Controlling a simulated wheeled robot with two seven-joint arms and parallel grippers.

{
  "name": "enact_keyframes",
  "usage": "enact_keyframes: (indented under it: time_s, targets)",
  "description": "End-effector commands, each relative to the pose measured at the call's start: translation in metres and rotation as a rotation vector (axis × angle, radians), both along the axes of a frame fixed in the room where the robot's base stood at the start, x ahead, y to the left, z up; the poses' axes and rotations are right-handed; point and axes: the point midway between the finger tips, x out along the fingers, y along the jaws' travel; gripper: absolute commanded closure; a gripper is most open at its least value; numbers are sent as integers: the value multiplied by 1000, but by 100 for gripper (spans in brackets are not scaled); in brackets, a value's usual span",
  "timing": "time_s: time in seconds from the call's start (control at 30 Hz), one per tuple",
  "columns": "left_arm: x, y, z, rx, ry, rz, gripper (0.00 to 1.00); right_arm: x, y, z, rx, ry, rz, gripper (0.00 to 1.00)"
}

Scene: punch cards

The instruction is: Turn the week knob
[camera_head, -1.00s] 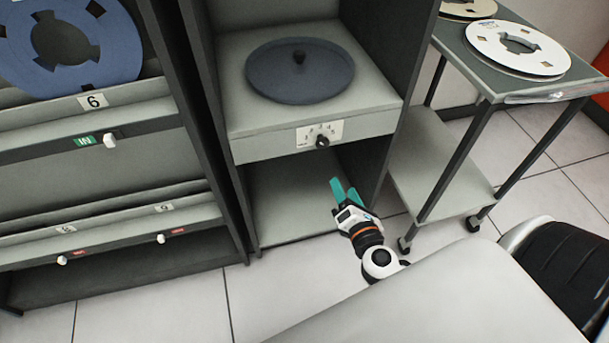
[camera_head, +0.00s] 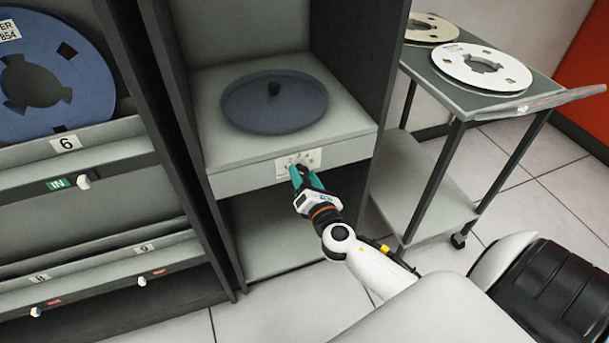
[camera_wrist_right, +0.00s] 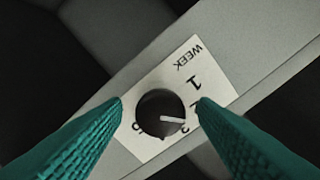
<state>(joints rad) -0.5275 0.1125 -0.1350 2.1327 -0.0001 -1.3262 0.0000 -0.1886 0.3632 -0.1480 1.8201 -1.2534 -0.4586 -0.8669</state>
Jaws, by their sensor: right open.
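The week knob (camera_wrist_right: 160,113) is a round black dial with a white pointer line, set on a white label plate marked WEEK with numbers. It shows in the right wrist view between the two teal fingers of my right gripper (camera_wrist_right: 160,104). The fingers are open, one on each side of the knob; I cannot tell whether they touch it. In the head view my right gripper (camera_head: 303,176) is at the label plate (camera_head: 298,163) on the front of the grey shelf, and it hides the knob. My left gripper is not in view.
A blue-grey round platter (camera_head: 274,103) sits on the shelf above the label. A cabinet with a blue reel (camera_head: 88,82) and small white knobs is at left. A cart (camera_head: 447,88) with a white reel (camera_head: 482,68) stands at right. Below the shelf is open space.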

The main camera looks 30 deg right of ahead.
Motion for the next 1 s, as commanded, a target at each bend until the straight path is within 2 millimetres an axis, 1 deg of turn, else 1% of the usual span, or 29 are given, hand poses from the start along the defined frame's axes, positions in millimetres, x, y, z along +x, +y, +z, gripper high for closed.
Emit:
enact_keyframes:
  time_s: [0.1, 0.33, 0.6, 0.93, 0.97, 1.0]
  targets:
    - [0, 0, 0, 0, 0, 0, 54, 4, -1, 0, 1, 0, 0, 47]
    - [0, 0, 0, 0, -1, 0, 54, 4, -1, 0, 1, 0, 0, 47]
    - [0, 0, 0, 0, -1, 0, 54, 4, -1, 0, 1, 0, 0, 90]
    - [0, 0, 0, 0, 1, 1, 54, 4, -1, -1, 47, -11, -2, 91]
    - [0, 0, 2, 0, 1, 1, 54, 4, -1, -1, 59, -14, -3, 91]
    - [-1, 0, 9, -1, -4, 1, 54, 4, -2, -1, 77, -19, -3, 91]
